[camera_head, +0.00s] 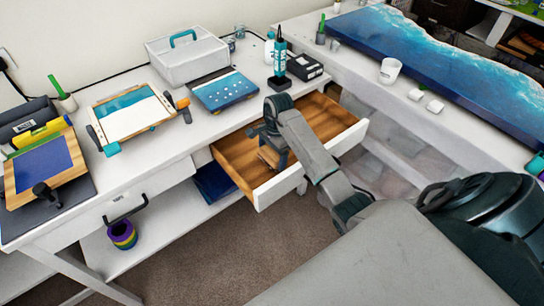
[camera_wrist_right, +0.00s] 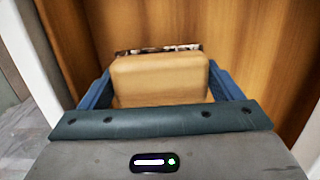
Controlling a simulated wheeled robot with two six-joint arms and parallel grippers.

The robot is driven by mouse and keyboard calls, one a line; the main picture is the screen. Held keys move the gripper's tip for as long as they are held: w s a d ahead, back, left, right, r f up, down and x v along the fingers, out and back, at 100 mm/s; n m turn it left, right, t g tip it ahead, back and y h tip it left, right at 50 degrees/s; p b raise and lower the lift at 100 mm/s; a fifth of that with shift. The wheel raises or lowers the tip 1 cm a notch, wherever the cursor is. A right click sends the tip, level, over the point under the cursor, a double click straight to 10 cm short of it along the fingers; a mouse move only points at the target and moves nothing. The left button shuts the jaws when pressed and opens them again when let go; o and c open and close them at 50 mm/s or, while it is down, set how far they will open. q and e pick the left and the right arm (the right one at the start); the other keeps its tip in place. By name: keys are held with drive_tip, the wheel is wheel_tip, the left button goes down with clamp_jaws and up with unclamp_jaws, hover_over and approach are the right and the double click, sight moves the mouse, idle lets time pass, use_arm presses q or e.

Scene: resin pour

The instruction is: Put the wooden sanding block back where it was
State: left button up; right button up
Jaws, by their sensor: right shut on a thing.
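The wooden sanding block (camera_wrist_right: 160,78) is light tan and sits between the two fingers of my right gripper (camera_wrist_right: 162,90) in the right wrist view. The fingers are shut on its sides. A dark, speckled strip shows along its far edge. In the head view my right gripper (camera_head: 272,150) reaches down into an open wooden drawer (camera_head: 234,161) under the white bench. My left gripper is not in view.
The drawer's white front (camera_head: 311,167) and wooden walls surround the right gripper. Above it on the bench are a blue panel (camera_head: 224,91), a white toolbox (camera_head: 186,58), a teal bottle (camera_head: 280,60) and a black box (camera_head: 305,67). The right part of the drawer is clear.

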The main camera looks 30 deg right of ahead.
sight(273, 152)
drive_tip(key=shift+f, duration=1.2)
drive_tip(key=o, duration=0.8)
drive_tip(key=shift+r, duration=0.15)
drive_tip(key=r+b, duration=0.1)
drive_tip(key=r, duration=0.1)
drive_tip(key=r+b, duration=0.1)
drive_tip(key=r, duration=0.2)
drive_tip(key=d+r, duration=0.1)
drive_tip(key=r, duration=0.1)
drive_tip(key=shift+w+r+b, duration=0.1)
drive_tip(key=shift+r+b, duration=0.1)
drive_tip(key=shift+b, duration=0.2)
wheel_tip(273, 152, up, 3)
drive_tip(key=p, duration=0.3)
drive_tip(key=shift+d+r, duration=0.1)
drive_tip(key=shift+r, duration=0.1)
drive_tip(key=shift+d+r+p, duration=0.1)
drive_tip(key=shift+r+p, duration=0.55)
drive_tip(key=shift+p, duration=0.15)
